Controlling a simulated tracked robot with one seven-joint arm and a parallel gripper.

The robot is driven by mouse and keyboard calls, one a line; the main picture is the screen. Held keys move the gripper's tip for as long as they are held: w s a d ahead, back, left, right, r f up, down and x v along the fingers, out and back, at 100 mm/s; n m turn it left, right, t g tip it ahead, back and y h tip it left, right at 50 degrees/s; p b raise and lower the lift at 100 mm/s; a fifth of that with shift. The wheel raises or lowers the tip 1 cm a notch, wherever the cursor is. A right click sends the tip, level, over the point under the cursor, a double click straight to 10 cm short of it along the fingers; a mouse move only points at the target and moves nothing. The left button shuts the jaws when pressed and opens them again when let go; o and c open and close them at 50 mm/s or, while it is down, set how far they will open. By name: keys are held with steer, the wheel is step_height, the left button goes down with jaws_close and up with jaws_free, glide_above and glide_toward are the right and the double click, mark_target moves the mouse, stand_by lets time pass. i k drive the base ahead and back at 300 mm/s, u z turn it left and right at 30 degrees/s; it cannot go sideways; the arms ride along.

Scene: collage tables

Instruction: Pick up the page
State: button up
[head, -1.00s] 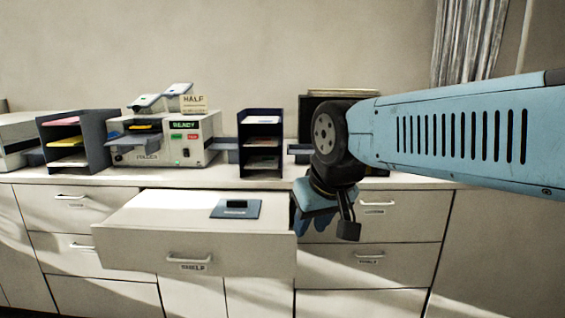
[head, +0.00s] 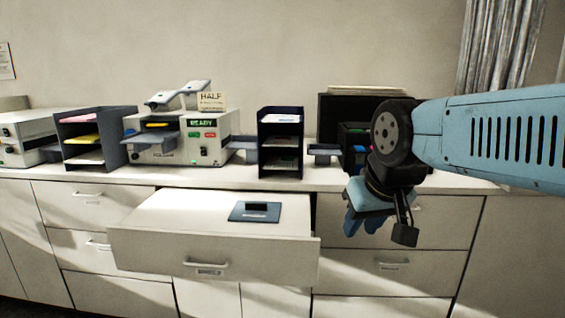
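No single sheet stands out clearly as the page. Sheets lie in a dark upright tray rack (head: 281,112); a white one (head: 282,118) is on its top level. A left rack (head: 118,126) holds a pink sheet (head: 85,118), a yellow sheet (head: 83,141) and a pale one. A flat blue piece (head: 243,217) with a dark block on it lies on the pulled-out drawer (head: 165,222). My gripper (head: 366,224) points down in front of the counter, right of the drawer, apart from all of these.
A machine (head: 217,145) with a READY display stands between the racks, a HALF sign (head: 211,101) on top. A dark box (head: 330,118) and small coloured items are behind my arm. The drawer juts out below the counter (head: 240,180). The floor in front is mostly hidden.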

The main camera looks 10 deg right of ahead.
mark_target(274, 161)
steer(key=i, duration=0.9)
steer(key=u, duration=0.05)
